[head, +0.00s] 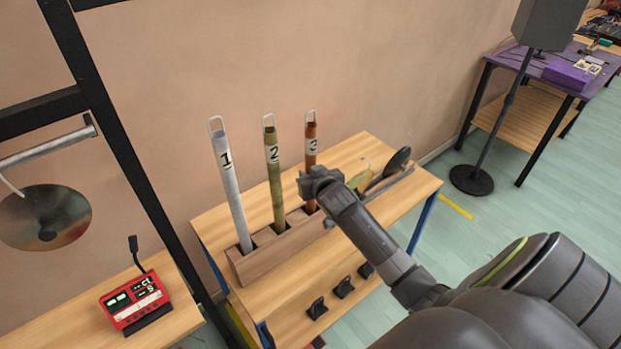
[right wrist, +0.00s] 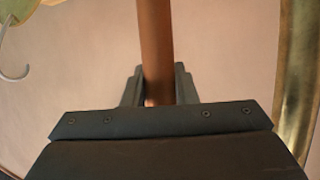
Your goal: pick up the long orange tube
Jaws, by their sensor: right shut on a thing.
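The orange-brown tube (head: 310,146), marked 3 with a wire loop on top, stands about upright at the right end of a wooden rack (head: 265,262). My right gripper (head: 313,186) is around its lower middle, just above the rack. In the right wrist view the tube (right wrist: 156,45) passes between the two fingers of the gripper (right wrist: 158,88), which is shut on it. The gripper hides part of the tube, and I cannot see its bottom end. My left gripper is not in view.
A grey tube 1 (head: 230,185) and an olive tube 2 (head: 274,175) lean in the same rack, left of the orange one. Spoon-like utensils (head: 392,168) lie right of the gripper on the wooden table (head: 215,222). A wall is close behind.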

